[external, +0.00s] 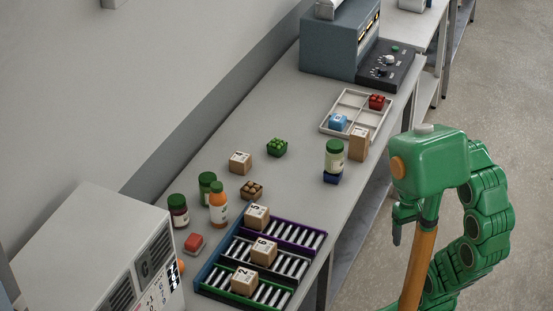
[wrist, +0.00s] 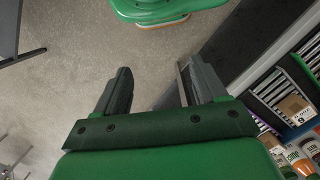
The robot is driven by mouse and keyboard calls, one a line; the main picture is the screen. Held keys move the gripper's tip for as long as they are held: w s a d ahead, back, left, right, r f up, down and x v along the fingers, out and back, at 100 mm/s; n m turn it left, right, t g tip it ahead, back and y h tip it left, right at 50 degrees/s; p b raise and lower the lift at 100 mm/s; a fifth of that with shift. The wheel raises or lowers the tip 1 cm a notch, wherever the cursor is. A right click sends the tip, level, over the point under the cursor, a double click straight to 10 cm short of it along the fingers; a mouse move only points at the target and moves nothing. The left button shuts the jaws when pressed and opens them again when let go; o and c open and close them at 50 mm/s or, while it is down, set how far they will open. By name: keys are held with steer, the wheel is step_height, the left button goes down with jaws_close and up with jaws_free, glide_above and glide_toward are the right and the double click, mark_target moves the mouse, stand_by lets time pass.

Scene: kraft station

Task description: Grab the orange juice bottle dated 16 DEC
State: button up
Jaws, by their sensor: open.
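An orange bottle (external: 218,205) with an orange cap stands upright on the table, left of the roller racks. Another green-capped bottle (external: 334,156) stands on a small blue base farther right. No date can be read on any label. In the wrist view an orange bottle (wrist: 297,160) shows at the lower right edge. My gripper (wrist: 158,85) is open and empty, over the floor beside the table, well apart from the bottles; in the external view it hangs at the right (external: 399,225).
Roller racks (external: 270,262) with numbered boxes lie at the table's front. A white machine (external: 90,245) stands front left, a blue-grey machine (external: 335,45) at the back.

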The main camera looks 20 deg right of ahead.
steer(key=w+a+r+m+y, duration=0.2)
steer(key=w+a+m+y, duration=0.15)
steer(key=w+a, duration=0.95)
steer(key=m+y, duration=1)
steer(key=m, duration=0.3)
glide_toward(213, 190)
steer(key=shift+n+g, duration=0.25)
steer(key=shift+g, duration=0.05)
steer(key=shift+w+f+x, duration=0.15)
steer(key=shift+w+x, duration=0.1)
steer(key=shift+x, duration=1.5)
steer(key=shift+w+f+x, duration=0.15)
steer(key=shift+w+x, duration=0.05)
steer(key=shift+x, duration=1.5)
steer(key=shift+w+f+x, duration=0.15)
steer(key=shift+w+x, duration=0.1)
steer(key=shift+x, duration=1.5)
steer(key=shift+d, duration=0.1)
steer(key=shift+c, duration=0.3)
jaws_close()
